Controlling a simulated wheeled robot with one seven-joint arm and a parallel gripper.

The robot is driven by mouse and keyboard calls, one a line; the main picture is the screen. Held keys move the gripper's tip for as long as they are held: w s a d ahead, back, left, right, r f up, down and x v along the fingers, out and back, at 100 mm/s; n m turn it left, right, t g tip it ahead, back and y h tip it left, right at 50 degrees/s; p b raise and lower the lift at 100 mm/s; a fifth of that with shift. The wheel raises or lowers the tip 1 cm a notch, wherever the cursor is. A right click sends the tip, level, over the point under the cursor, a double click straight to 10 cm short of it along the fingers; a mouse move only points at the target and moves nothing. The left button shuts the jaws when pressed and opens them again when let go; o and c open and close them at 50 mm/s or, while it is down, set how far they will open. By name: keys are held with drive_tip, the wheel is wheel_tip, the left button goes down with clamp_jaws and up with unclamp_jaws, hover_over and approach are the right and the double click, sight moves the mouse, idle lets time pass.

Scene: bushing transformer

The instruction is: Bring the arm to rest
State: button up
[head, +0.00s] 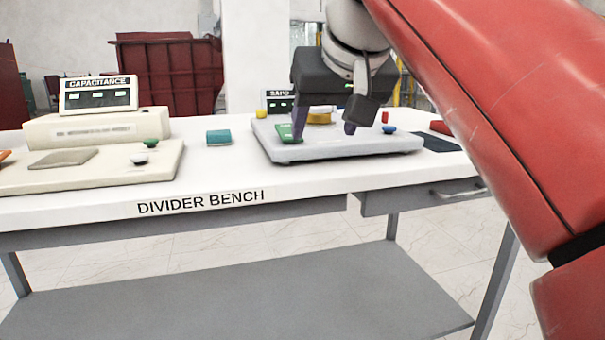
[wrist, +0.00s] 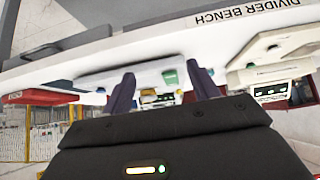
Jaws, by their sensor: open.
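My gripper (head: 322,122) is at the right of the white bench (head: 100,204) in the head view, above a light grey fixture board. Its dark fingers are spread apart with nothing seen held between them. The wrist view shows the same two fingers (wrist: 160,88) apart, pointing toward the bench. My red arm reaches in from the right side of the head view. The grey fixture board (head: 345,150) carries a green piece (head: 287,132), a yellow piece (head: 319,118) and a blue button (head: 389,129). I cannot tell whether the fingertips touch anything on it.
A teal block (head: 218,137) lies between the boards. A red bin (head: 170,78) stands beyond the bench.

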drive_tip(key=s+d+f+m, duration=0.1)
drive_tip(key=s+d+f, duration=0.3)
drive_tip(key=f, duration=0.7)
drive_tip(key=s+d+f+m+g+h, duration=0.1)
drive_tip(key=s+d+f, duration=0.3)
drive_tip(key=f, duration=0.8)
drive_tip(key=s+d+f+m+g+h, duration=0.1)
drive_tip(key=s+d+f, duration=0.3)
drive_tip(key=s+f, duration=0.3)
wheel_tip(320, 180, down, 5)
drive_tip(key=shift+r, duration=0.15)
drive_tip(key=shift+c, duration=0.3)
